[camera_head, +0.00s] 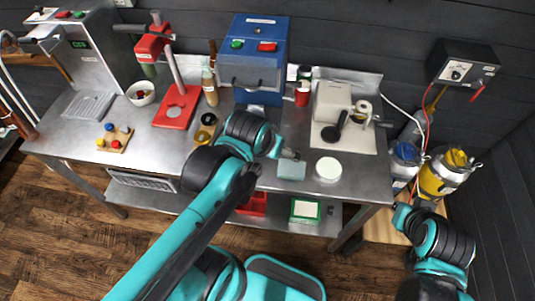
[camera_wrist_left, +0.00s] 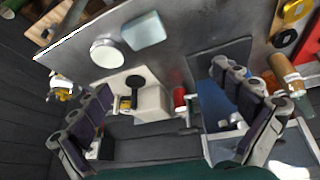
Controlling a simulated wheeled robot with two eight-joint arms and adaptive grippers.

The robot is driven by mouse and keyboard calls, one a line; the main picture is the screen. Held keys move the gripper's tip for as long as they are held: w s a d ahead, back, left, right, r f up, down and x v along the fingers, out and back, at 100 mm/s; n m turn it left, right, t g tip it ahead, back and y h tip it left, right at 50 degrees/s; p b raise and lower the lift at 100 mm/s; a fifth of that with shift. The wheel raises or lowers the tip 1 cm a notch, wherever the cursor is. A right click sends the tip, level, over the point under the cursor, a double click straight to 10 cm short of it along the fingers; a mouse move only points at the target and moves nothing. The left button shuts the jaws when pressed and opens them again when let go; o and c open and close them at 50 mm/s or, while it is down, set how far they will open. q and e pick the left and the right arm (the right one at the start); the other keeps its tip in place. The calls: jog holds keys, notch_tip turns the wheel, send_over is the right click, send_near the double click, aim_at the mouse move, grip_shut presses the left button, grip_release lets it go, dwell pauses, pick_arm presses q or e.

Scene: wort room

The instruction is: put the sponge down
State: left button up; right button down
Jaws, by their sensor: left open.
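The sponge, a pale blue-grey block (camera_head: 291,170), lies flat on the steel table near its front edge. It also shows in the left wrist view as a pale block (camera_wrist_left: 144,32), beside a round white disc. My left gripper (camera_head: 288,154) is just behind the sponge in the head view. In the left wrist view its two fingers stand wide apart (camera_wrist_left: 162,80) with nothing held between them, and the sponge lies clear of them. My right arm is at the lower right, off the table, and its gripper fingers do not show.
The round white disc (camera_head: 328,169) sits right of the sponge. A cream machine (camera_head: 335,108) with a black handle stands behind, and a blue press (camera_head: 253,60) to the left. A red mug (camera_head: 302,94) stands between them. The table's front edge (camera_head: 340,195) is close.

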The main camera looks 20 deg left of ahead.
pick_arm(q)
jog(key=shift+s+a+m+t, duration=0.2)
jog(key=shift+s+t, duration=0.25)
jog(key=shift+s, duration=0.1)
jog(key=shift+s+a+m+t, duration=0.2)
jog(key=shift+s+t, duration=0.25)
jog(key=shift+s, duration=0.1)
notch_tip(320, 180, down, 8)
jog(key=b, duration=0.8)
jog(key=shift+f, duration=0.15)
